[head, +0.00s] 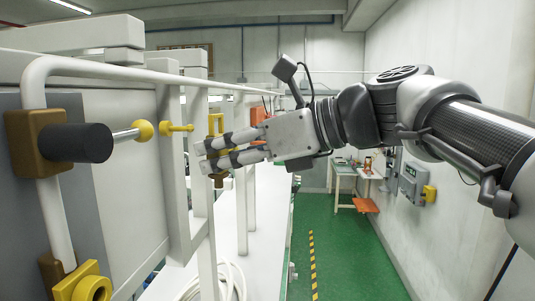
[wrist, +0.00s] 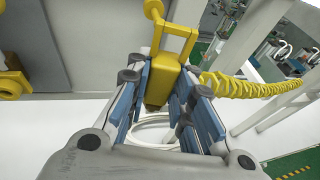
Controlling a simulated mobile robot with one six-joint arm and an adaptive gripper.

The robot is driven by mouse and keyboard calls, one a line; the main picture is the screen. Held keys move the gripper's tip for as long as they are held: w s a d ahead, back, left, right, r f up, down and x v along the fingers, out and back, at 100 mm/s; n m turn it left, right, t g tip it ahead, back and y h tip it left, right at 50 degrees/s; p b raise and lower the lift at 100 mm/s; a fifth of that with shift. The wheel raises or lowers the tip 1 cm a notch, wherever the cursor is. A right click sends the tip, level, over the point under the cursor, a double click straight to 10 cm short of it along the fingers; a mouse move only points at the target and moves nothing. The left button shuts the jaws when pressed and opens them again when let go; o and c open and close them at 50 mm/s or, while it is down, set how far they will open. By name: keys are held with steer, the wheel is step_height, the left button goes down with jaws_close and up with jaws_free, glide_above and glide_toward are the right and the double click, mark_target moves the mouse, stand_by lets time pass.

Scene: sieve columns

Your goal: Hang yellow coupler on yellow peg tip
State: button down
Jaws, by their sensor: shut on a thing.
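My gripper (head: 205,156) is shut on the yellow coupler (head: 217,124), right of the rack. In the wrist view, the coupler's block (wrist: 158,88) sits between the blue finger pads, with its open handle loop (wrist: 190,45) beyond the fingertips. A yellow peg (head: 177,128) with a knobbed tip sticks out from the rack, left of the coupler. In the wrist view, a yellow knob (wrist: 153,10) shows close to the loop's upper left corner. I cannot tell whether they touch. A yellow-tipped silver rod (head: 127,134) extends from a black cylinder nearer the camera.
A yellow fitting (head: 84,285) is at the lower left of the rack. White pipe rails (head: 150,75) and posts stand close beside my gripper. The green floor (head: 345,250) is clear on the right.

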steer(key=shift+w+a+f, duration=0.1)
steer(key=shift+a+f, duration=0.1)
steer(key=shift+a, duration=0.85)
steer(key=shift+w+a+f, duration=0.1)
steer(key=shift+a+f, duration=0.05)
steer(key=shift+a, duration=0.95)
steer(key=shift+w+a+f, duration=0.1)
steer(key=shift+a+f, duration=0.1)
steer(key=shift+a, duration=0.85)
steer(key=c, duration=1.3)
jaws_free()
steer(key=shift+c, duration=0.2)
steer(key=shift+f, duration=0.1)
